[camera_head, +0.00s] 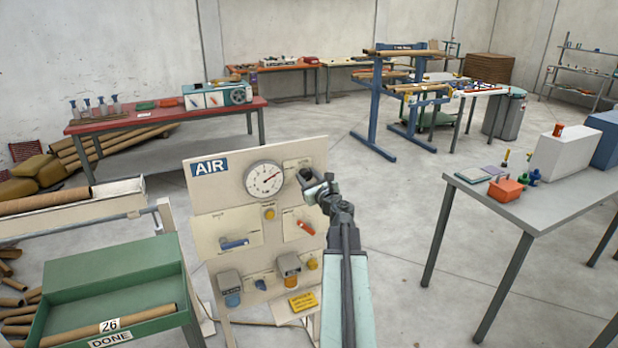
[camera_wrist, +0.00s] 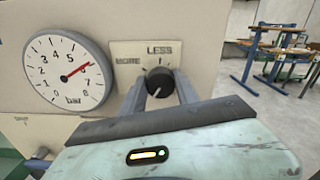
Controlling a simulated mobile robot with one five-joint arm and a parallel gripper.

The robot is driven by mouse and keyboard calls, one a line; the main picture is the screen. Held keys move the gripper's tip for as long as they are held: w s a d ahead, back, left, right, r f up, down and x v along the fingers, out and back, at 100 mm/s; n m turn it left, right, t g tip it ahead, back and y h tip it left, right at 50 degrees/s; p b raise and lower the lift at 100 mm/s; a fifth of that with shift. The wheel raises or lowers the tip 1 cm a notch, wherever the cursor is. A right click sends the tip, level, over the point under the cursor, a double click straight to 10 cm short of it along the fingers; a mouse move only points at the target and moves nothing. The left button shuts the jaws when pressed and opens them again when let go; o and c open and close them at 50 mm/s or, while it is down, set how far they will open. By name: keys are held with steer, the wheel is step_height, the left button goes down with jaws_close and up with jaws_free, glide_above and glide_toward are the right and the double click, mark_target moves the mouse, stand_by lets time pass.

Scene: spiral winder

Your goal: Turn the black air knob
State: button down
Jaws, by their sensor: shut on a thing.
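In the head view my gripper (camera_head: 318,188) is at the panel's upper right and mostly hides the knob. The round gauge (camera_wrist: 69,72), marked bar, is left of the knob, and its red needle points to about 6. The gauge (camera_head: 264,180) also shows in the head view.
The air panel (camera_head: 205,203) also carries a blue lever (camera_head: 235,243), a red lever (camera_head: 305,227) and yellow buttons below the gauge. A green DONE tray (camera_head: 110,262) stands at left. A grey table (camera_head: 540,195) stands at right, with clear floor between.

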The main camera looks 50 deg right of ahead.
steer(key=n, duration=0.6)
steer(key=shift+f, duration=0.1)
steer(key=n, duration=0.6)
steer(key=shift+a+f, duration=0.1)
stand_by(0.5)
steer(key=c, duration=0.9)
jaws_free()
